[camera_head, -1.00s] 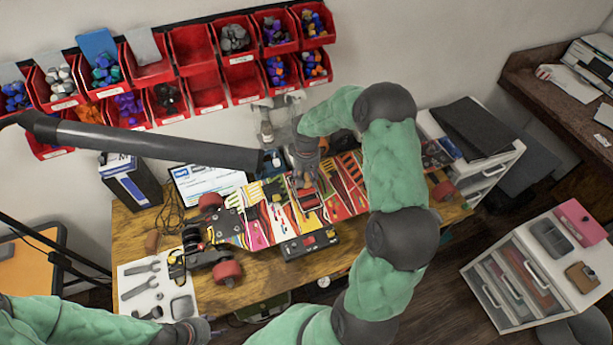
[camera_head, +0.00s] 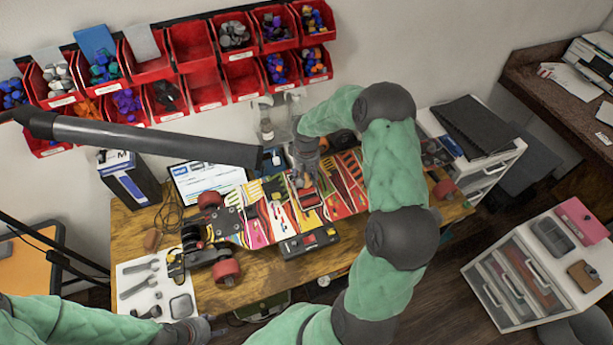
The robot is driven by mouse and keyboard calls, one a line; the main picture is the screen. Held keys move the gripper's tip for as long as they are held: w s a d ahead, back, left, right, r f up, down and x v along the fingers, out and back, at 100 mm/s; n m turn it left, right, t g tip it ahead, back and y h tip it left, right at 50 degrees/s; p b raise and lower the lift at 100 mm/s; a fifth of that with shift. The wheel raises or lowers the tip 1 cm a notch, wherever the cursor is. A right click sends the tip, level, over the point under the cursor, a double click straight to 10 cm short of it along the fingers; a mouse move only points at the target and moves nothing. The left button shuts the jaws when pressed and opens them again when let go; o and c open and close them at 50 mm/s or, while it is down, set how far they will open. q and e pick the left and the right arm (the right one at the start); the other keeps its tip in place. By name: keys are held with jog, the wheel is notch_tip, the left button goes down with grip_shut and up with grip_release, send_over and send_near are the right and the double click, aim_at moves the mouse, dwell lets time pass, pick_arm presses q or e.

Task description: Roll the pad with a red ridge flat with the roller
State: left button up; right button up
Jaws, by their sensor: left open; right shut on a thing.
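The long skateboard deck (camera_head: 258,222) lies across the workbench, with brightly coloured graphics in red, yellow and pink. My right gripper (camera_head: 306,184) points down over the middle of the deck. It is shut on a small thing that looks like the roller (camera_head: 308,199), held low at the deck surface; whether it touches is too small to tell. The pad with a red ridge cannot be told apart from the deck's red graphics and may be hidden beneath the gripper. My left gripper (camera_head: 207,330) is at the bottom left, off the bench's front edge, away from the deck.
A black box with red parts (camera_head: 309,242) sits at the deck's front edge. A white mat with grey tools (camera_head: 135,275) lies at the bench's left. A dark lamp arm (camera_head: 150,142) crosses above the left half. Red bins (camera_head: 208,92) hang on the wall behind.

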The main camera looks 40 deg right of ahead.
jog(key=shift+w, duration=0.1)
jog(key=shift+w+d+f+b, duration=0.1)
jog(key=shift+w+d+b, duration=0.15)
jog(key=shift+w, duration=0.7)
jog(key=shift+w+d+r+b, duration=0.1)
jog(key=shift+w+d+b, duration=0.2)
jog(key=shift+w, duration=0.65)
jog(key=shift+w+d+f+b, duration=0.1)
jog(key=shift+w+d, duration=0.25)
jog(key=shift+w, duration=0.6)
jog(key=shift+s+a, duration=0.25)
jog(key=shift+s, duration=0.55)
jog(key=shift+s+a, duration=0.2)
jog(key=shift+s, duration=0.6)
jog(key=shift+s, duration=0.1)
